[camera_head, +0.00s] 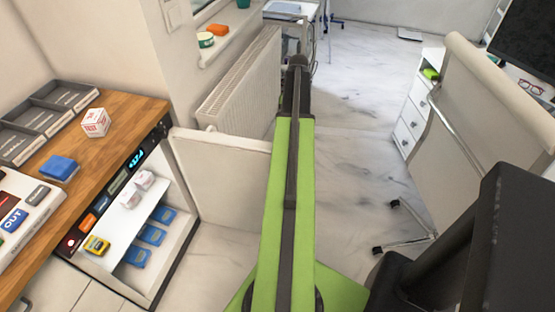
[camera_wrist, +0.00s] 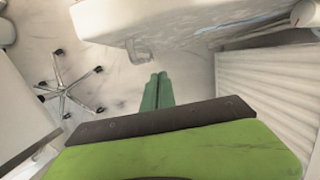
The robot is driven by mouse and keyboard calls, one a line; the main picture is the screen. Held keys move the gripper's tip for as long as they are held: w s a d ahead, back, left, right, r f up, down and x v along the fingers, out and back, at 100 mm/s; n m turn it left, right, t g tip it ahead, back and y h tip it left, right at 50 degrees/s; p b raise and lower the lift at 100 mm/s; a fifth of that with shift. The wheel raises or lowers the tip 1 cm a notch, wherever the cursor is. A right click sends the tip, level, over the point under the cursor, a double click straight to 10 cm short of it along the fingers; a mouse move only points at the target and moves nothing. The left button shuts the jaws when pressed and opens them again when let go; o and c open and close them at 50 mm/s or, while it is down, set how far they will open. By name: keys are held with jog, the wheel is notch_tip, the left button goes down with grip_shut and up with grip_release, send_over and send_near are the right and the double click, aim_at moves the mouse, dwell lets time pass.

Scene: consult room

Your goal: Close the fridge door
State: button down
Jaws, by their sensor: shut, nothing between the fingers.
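The small fridge (camera_head: 160,222) stands under the wooden counter at the left of the head view. Its white door (camera_head: 228,170) is open, swung out to the right towards the radiator. The lit interior shows small white boxes on a shelf and blue packs lower down. My arm stretches forward to the right of the door, and its far end is well past the door. In the wrist view my gripper (camera_wrist: 157,91) is shut and empty, its two green fingers together above the floor. I cannot make out the fridge or its door in the wrist view.
The wooden counter (camera_head: 125,122) holds trays and small boxes. A white radiator (camera_head: 240,85) runs along the wall behind the door; its ribs show at right in the wrist view (camera_wrist: 270,85). A beige chair (camera_head: 470,125) stands at right. Marble floor (camera_head: 350,150) lies open between.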

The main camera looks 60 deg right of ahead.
jog(key=w+b+x, duration=0.1)
jog(key=b+x, duration=1)
jog(key=a, duration=0.1)
jog(key=s+a+p, duration=0.1)
jog(key=a+r, duration=0.1)
jog(key=shift+s+a, duration=0.3)
jog(key=shift+s, duration=0.1)
